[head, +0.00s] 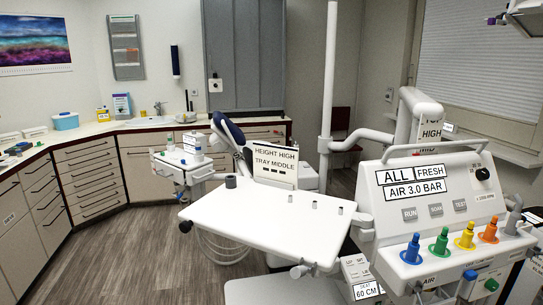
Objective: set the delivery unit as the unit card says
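A card (275,165) behind the white tray table reads "HEIGHT HIGH, TRAY MIDDLE". The delivery unit's slanted panel (378,225) is at the right, with labels "ALL", "FRESH" and "AIR 3.0 BAR". It has grey buttons (410,214), a black knob (482,174) and blue (412,249), green (440,241), yellow (466,236) and orange (489,231) pieces in front. The arm post (428,110) carries a "HIGH" label. My gripper is not in view.
A white pole (328,90) rises behind the tray table. A dental chair (230,135) and a small side unit (188,158) stand behind. Counters (130,124) line the left and back. Wooden floor (110,255) is clear at left.

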